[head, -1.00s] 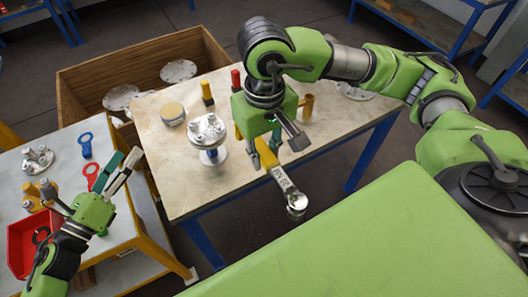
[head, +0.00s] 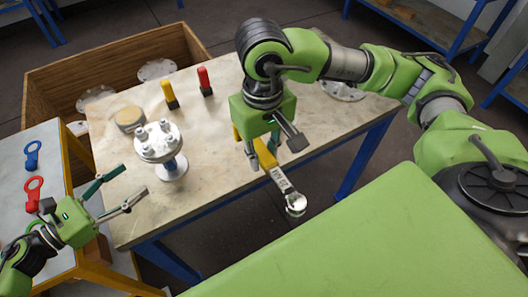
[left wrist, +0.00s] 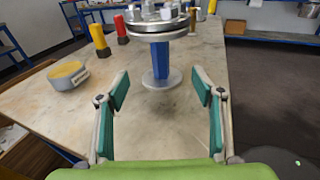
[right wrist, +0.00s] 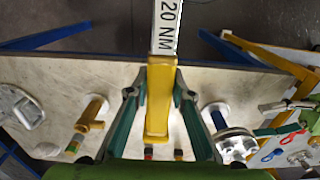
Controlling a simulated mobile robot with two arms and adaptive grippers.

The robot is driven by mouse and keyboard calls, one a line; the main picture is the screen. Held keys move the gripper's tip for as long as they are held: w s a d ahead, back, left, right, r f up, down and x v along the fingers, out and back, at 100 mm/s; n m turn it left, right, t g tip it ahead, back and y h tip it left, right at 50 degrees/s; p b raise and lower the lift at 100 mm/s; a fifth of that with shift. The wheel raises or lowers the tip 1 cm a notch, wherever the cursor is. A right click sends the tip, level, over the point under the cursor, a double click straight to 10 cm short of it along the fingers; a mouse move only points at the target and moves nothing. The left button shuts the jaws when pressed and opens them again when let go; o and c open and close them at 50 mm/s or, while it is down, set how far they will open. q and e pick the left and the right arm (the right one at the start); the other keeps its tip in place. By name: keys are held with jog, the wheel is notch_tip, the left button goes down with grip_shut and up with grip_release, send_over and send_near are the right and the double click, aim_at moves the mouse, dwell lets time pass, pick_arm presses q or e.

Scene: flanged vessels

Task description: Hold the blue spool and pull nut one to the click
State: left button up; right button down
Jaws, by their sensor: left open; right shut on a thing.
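The blue spool (head: 172,166) stands upright on the table, a blue body between two metal flanges; its body also shows in the left wrist view (left wrist: 160,60). Several bolts with nuts (head: 163,126) stand on its top flange; I cannot tell which is nut one. My left gripper (head: 132,182) is open and empty, left of and in front of the spool, apart from it. In its wrist view the fingers (left wrist: 159,84) point at the spool. My right gripper (head: 262,145) is shut on the yellow handle of a torque wrench (head: 281,181) marked 20 NM, held right of the spool.
A round tin (head: 130,118), a yellow-handled tool (head: 169,92) and a red-handled tool (head: 204,80) are on the table (head: 215,150). A wooden crate (head: 50,90) stands behind it. A side table with a blue ring tool (head: 33,155) and red ring tool (head: 33,188) is at left.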

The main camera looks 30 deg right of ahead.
aim_at(164, 173)
pick_arm(q)
jog(key=shift+w+d+f, duration=0.2)
jog(key=shift+d+f, duration=0.1)
jog(key=shift+d, duration=0.25)
pick_arm(e)
jog(key=shift+w+d+f, duration=0.2)
jog(key=shift+d+f, duration=0.1)
jog(key=shift+d, duration=0.1)
pick_arm(q)
jog(key=shift+w+d, duration=0.2)
jog(key=shift+d, duration=0.4)
pick_arm(e)
jog(key=shift+s+a+r, duration=0.1)
jog(key=shift+r, duration=0.2)
pick_arm(q)
jog(key=p+x, duration=0.1)
jog(key=x, duration=0.3)
jog(key=shift+w+d, duration=0.1)
jog(key=shift+d, duration=0.2)
pick_arm(e)
jog(key=shift+r, duration=0.45)
pick_arm(q)
jog(key=shift+b+x, duration=0.45)
jog(key=shift+x, duration=0.55)
pick_arm(e)
jog(key=shift+f, duration=0.65)
pick_arm(q)
jog(key=shift+x, duration=0.8)
pick_arm(e)
jog(key=shift+f, duration=0.2)
